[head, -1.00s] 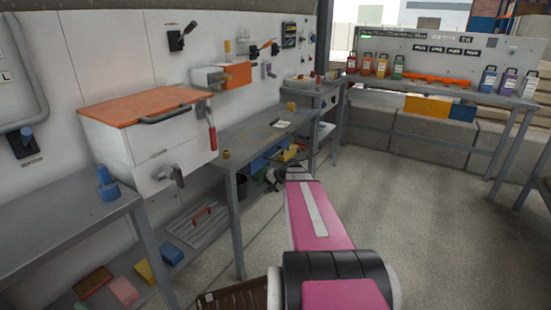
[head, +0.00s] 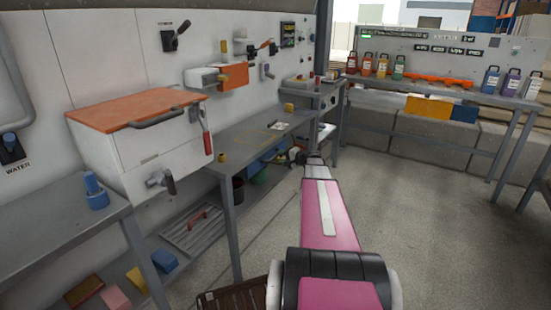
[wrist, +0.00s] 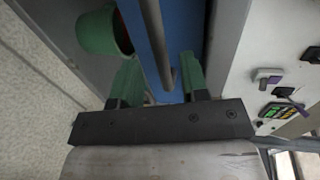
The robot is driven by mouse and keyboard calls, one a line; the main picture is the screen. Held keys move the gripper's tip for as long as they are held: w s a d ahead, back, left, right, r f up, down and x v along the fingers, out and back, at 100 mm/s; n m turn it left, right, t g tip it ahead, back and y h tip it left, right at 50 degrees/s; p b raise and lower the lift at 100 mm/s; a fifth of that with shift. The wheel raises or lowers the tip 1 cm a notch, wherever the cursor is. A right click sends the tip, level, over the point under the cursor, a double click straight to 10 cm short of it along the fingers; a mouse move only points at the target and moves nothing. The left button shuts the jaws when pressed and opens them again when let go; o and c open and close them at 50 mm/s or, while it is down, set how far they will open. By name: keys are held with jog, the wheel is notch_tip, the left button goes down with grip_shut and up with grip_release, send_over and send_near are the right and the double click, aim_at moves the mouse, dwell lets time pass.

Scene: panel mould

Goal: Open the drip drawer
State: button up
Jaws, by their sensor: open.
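The blue drawer front (head: 268,158) sits under the grey bench in the head view, and I take it for the drip drawer. In the wrist view a blue panel (wrist: 191,25) carries a long grey bar handle (wrist: 152,35). My gripper (wrist: 159,70) has its two green fingers apart, with the end of the bar appearing between them. I cannot tell whether either finger touches the bar. In the head view my gripper (head: 299,156) is small and dark beside the bench's right part, and it hides part of the drawer area.
A green bucket (wrist: 97,31) stands left of the blue panel in the wrist view. The grey bench top (head: 235,140) is above the drawer. An orange-lidded white box (head: 137,107) is on the left. The concrete floor (head: 410,220) is clear to the right.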

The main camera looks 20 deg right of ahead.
aim_at(277, 156)
jog(key=shift+x, duration=2.05)
grip_shut()
jog(key=f+v, duration=0.2)
jog(key=v, duration=0.7)
jog(key=f+v, duration=0.2)
jog(key=v, duration=0.7)
jog(key=shift+s+d, duration=0.25)
jog(key=shift+s, duration=0.15)
jog(key=shift+r, duration=0.1)
grip_release()
jog(key=v, duration=1.1)
